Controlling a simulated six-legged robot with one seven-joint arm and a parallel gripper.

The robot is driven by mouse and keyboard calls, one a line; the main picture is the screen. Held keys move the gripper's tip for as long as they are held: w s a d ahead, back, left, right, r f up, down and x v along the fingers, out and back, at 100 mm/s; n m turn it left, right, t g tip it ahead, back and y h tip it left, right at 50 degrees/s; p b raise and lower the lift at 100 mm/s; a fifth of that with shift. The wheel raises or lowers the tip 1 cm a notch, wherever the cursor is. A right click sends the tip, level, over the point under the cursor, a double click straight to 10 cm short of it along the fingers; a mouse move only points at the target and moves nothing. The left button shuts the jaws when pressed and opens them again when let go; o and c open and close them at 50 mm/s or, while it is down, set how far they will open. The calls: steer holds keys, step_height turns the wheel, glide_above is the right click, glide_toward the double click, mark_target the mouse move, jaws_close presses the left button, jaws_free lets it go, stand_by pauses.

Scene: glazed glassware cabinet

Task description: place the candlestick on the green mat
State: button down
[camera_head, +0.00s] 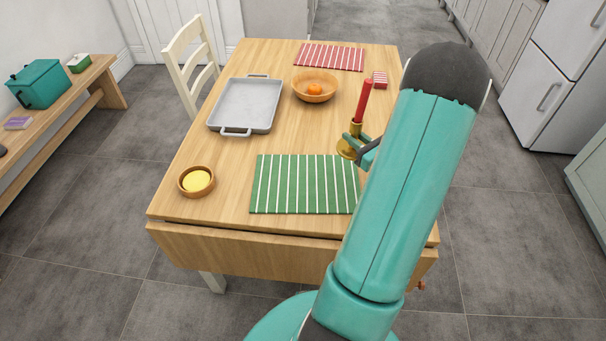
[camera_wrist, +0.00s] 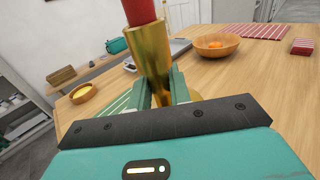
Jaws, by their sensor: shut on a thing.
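The candlestick (camera_head: 356,129) is brass with a red candle (camera_head: 365,101) in it. It stands upright, or nearly so, on the right side of the wooden table, behind the green mat. I cannot tell whether its base touches the table. My gripper (camera_head: 362,143) is shut on its stem; the wrist view shows the two green fingers (camera_wrist: 161,90) around the brass stem (camera_wrist: 151,50). The green mat (camera_head: 300,184) has white stripes and lies flat and bare near the table's front edge. My arm covers its right edge. In the wrist view a small part of the mat (camera_wrist: 119,105) shows left of the fingers.
A grey tray (camera_head: 245,104) lies at the left. A wooden bowl (camera_head: 314,88) with an orange fruit stands behind. A small bowl with yellow contents (camera_head: 196,181) is left of the mat. A red striped mat (camera_head: 330,56) and a small red striped block (camera_head: 380,79) are farther back.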

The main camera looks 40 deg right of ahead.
steer(key=w+a+f, duration=0.2)
steer(key=a+f, duration=0.1)
steer(key=w+a+f, duration=0.2)
steer(key=w+a, duration=0.1)
steer(key=w+a+f, duration=0.3)
steer(key=shift+w+a+f, duration=0.1)
steer(key=shift+a+f, duration=0.25)
steer(key=f, duration=0.3)
steer(key=shift+w+a, duration=0.25)
steer(key=shift+f, duration=0.45)
steer(key=shift+f, duration=0.15)
steer(key=c, duration=1.3)
jaws_free()
